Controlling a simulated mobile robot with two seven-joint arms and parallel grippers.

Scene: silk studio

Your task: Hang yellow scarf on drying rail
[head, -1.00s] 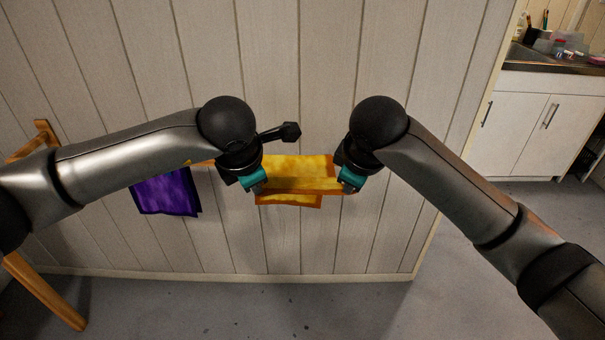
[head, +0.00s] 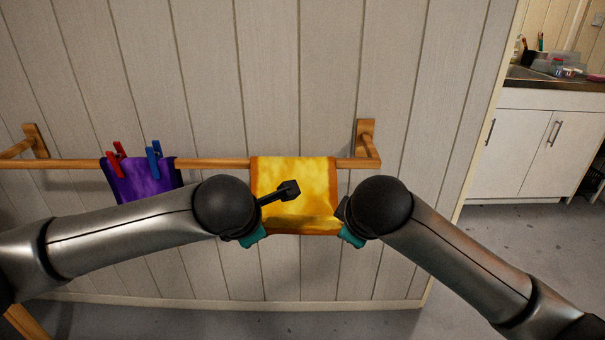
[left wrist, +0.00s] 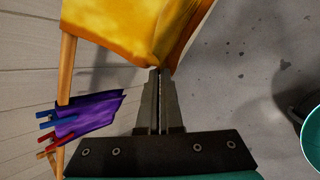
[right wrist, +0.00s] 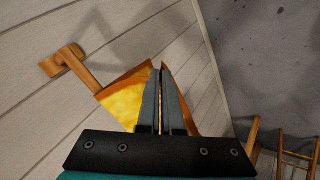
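The yellow scarf (head: 292,180) with orange edges hangs over the wooden drying rail (head: 220,163), near its right end. It also shows in the left wrist view (left wrist: 110,30) and the right wrist view (right wrist: 124,95). My left gripper (left wrist: 156,70) is shut on the scarf's lower left corner. My right gripper (right wrist: 160,68) is shut on its lower right corner, cloth showing on both sides of the fingers. In the head view both fingertips are mostly hidden behind my wrists. The scarf's lower front is folded or bunched between the grippers.
A purple cloth (head: 142,180) hangs further left on the rail, held by a red peg (head: 114,165) and a blue peg (head: 154,160). The plank wall stands close behind the rail. A white cabinet (head: 525,145) with a sink is at the right.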

